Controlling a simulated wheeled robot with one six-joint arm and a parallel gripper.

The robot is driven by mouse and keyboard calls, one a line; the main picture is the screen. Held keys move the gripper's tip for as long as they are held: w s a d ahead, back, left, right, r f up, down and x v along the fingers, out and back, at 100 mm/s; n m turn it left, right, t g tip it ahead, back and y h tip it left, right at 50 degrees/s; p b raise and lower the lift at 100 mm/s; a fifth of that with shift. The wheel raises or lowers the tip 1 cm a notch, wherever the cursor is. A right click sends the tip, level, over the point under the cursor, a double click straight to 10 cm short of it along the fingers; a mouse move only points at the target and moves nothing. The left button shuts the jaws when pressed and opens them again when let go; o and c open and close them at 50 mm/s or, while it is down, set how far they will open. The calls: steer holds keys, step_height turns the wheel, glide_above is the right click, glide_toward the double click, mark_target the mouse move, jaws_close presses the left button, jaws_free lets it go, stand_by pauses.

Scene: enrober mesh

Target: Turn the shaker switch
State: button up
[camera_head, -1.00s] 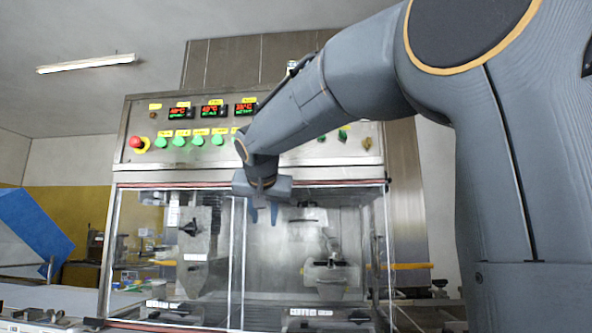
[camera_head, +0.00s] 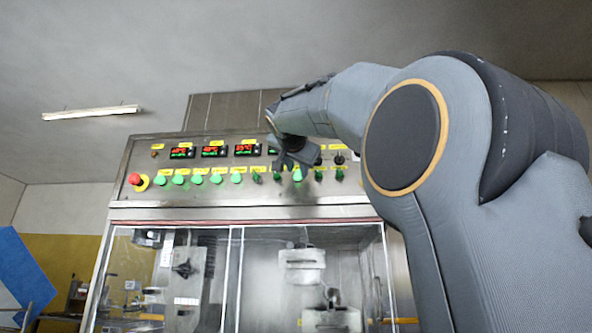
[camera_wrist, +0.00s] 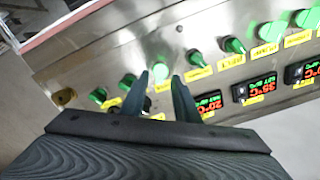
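Green switches and buttons line the machine's steel control panel (camera_head: 215,193) in a row, each with a small yellow label. I cannot read which label marks the shaker switch. My gripper (camera_head: 287,167) is at the right half of the row in the head view. In the wrist view, my gripper's two fingers (camera_wrist: 161,78) are apart with nothing held between them. A bright green round control (camera_wrist: 160,72) shows between the fingertips. It also shows just below the gripper in the head view (camera_head: 297,175). I cannot tell whether the fingers touch it.
A red emergency stop (camera_head: 135,179) is at the panel's left end. Red-and-green displays (camera_head: 215,151) sit above the row. Clear machine doors (camera_head: 180,275) lie below the panel. Other green switches (camera_wrist: 195,58) stand close on both sides of my fingers.

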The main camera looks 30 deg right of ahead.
steer(key=shift+w+d, duration=0.4)
steer(key=shift+w, duration=0.2)
jaws_close()
steer(key=shift+n, duration=0.4)
steer(key=n+p, duration=0.1)
steer(key=n, duration=0.4)
steer(key=shift+a+n, duration=0.1)
steer(key=shift+n, duration=0.2)
steer(key=n+p, duration=0.1)
steer(key=n, duration=0.4)
steer(key=shift+w+a+p, duration=0.1)
steer(key=shift+p, duration=0.3)
steer(key=shift+n, duration=0.4)
